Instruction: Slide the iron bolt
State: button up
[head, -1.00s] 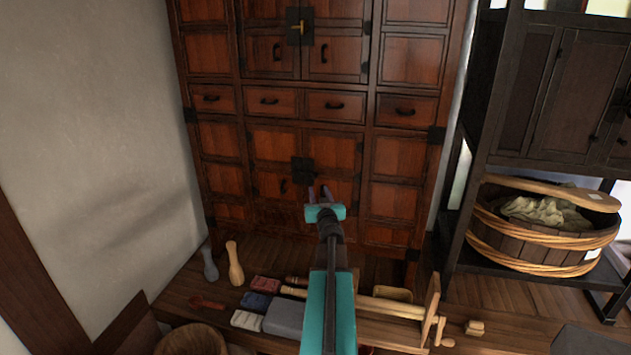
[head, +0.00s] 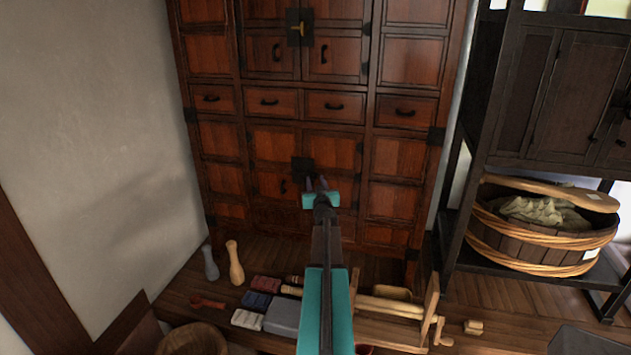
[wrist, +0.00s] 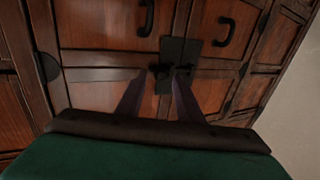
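The iron bolt's dark plate (head: 302,165) is on the lower double doors of the red-brown cabinet (head: 408,162). In the wrist view the black plates (wrist: 172,50) straddle the seam between the doors. A small dark knob-like part shows low on them, but black on black hides the bolt's exact shape and position. My gripper (head: 316,181) points at the doors just below and right of the plate. In the wrist view its two fingers (wrist: 160,78) are apart, with the tips on either side of the lower plate. I cannot tell whether they touch it.
A low bench (head: 180,299) in front of the cabinet holds pestles, small blocks and a grey block (head: 283,316). A wooden crank frame (head: 430,312) stands right of my arm. A plaster wall (head: 90,130) is at left, a dark rack with a wooden tub (head: 540,245) at right.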

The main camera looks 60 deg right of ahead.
jog(key=shift+w+d, duration=0.45)
jog(key=shift+d, duration=0.15)
grip_shut()
